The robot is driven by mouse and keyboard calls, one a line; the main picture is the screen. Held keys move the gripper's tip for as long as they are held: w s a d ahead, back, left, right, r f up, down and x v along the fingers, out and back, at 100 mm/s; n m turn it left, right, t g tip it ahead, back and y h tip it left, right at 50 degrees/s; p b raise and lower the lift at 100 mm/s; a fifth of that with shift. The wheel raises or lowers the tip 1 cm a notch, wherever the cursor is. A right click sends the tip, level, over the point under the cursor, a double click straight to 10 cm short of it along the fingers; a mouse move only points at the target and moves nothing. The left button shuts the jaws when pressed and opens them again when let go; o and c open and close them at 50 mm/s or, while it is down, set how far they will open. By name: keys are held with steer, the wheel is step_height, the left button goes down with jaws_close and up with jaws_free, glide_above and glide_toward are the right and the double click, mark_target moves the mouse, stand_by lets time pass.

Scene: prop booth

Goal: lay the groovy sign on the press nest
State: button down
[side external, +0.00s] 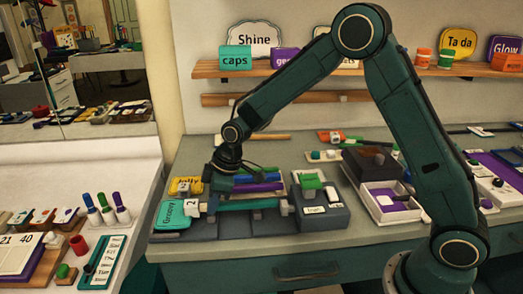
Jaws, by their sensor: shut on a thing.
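The groovy sign has a teal board (171,214) lettered "Groovy", a white tag marked 2 and a teal stick running right. It lies level, low over a dark grey fixture (235,228) at the left of the bench. My gripper (212,203) points down and is shut on the sign's stick, just right of the tag. I cannot tell whether the sign touches the fixture. A dark block (336,219) with a white label and a green-topped part (311,181) stands at the fixture's right end. I cannot tell which part is the press nest.
A yellow sign (187,186) with blue and purple sticks lies just behind. A white tray (378,213) with purple inside and a dark box (370,165) stand to the right. A shelf (290,68) with signs and boxes runs along the back wall. The bench front is clear.

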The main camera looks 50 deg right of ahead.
steer(key=shift+f, duration=0.4)
stand_by(0.8)
steer(key=c, duration=1.3)
jaws_free()
steer(key=shift+s, duration=0.1)
steer(key=shift+s+a+f, duration=0.15)
steer(key=shift+o, duration=0.8)
steer(key=shift+r, duration=0.25)
steer(key=shift+w+r, duration=0.15)
steer(key=shift+r, duration=1)
steer(key=shift+w+r, duration=0.1)
steer(key=shift+r, duration=2.75)
